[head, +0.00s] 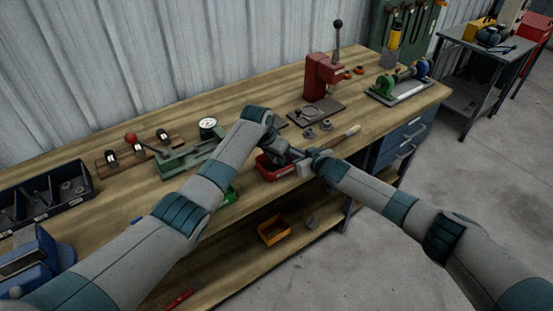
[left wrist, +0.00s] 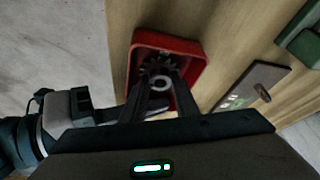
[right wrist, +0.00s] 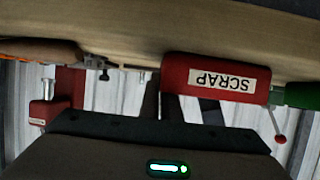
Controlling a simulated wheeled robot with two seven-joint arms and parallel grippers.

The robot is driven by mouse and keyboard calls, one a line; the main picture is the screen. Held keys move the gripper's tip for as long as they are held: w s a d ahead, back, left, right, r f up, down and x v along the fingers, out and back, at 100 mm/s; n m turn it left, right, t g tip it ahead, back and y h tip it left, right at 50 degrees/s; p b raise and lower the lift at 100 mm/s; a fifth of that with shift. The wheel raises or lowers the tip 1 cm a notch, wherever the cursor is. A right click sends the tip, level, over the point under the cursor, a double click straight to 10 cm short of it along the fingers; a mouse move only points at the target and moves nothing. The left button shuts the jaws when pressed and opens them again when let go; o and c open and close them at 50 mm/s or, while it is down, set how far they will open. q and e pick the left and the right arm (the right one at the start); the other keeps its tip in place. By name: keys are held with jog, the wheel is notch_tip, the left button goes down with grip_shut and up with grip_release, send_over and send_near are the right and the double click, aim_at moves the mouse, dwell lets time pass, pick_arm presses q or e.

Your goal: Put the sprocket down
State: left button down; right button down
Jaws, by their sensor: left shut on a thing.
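The sprocket (left wrist: 157,80) is a dark toothed wheel with a paler ring hub. My left gripper (left wrist: 158,88) is shut on it, over the inside of the red bin (left wrist: 191,50). I cannot tell whether the sprocket touches the bin's floor. In the head view the red bin (head: 270,174) stands at the bench's front edge, and my left wrist hides the sprocket. In the right wrist view the bin (right wrist: 180,78) carries a SCRAP label. My right gripper (right wrist: 180,105) is beside the bin, its fingers apart; the bin partly hides their tips.
The wooden bench (head: 240,105) holds a green fixture (head: 190,155), a dial gauge (head: 208,126) and a red press (head: 322,75). A black parts bin (head: 45,197) is at left. Loose grey parts (head: 318,130) lie right of the bin. A yellow bin (head: 273,230) sits on the lower shelf.

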pick_arm(q)
jog(key=c, duration=1.4)
grip_release()
jog(key=shift+f, duration=0.1)
jog(key=v, duration=1.2)
pick_arm(e)
jog(key=c, duration=1.9)
grip_release()
jog(key=shift+v, duration=6.05)
pick_arm(q)
jog(key=shift+s+d, duration=0.1)
